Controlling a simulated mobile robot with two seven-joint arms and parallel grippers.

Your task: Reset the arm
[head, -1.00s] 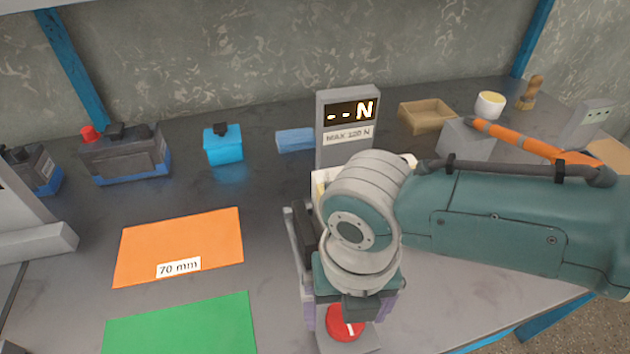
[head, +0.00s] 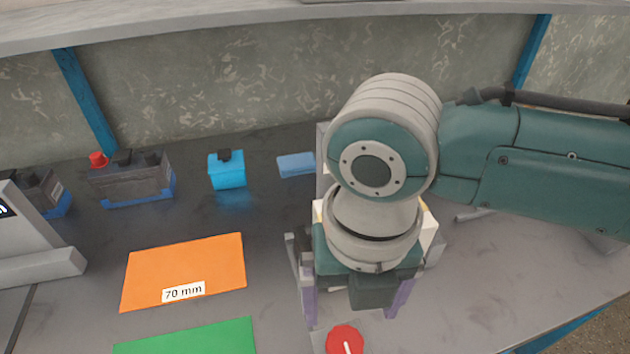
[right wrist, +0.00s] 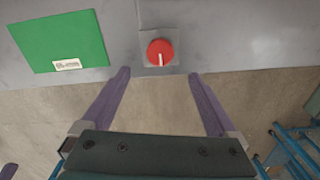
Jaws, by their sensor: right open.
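My right arm reaches in from the right in the head view, with its gripper pointing down over the front of the table. The right gripper (right wrist: 160,82) is open and empty, its two purple fingers wide apart in the right wrist view. In the head view the right gripper (head: 352,300) is just behind a red knob (head: 345,340) with a white mark. The knob also shows in the right wrist view (right wrist: 159,48), beyond and between the fingertips, apart from them.
An orange mat (head: 185,270) labelled 70 mm and a green mat (head: 190,340) lie to the left. A dark battery (head: 132,182) and a blue one (head: 227,172) stand behind, with a flat blue block (head: 296,165). My arm hides most of the grey display stand.

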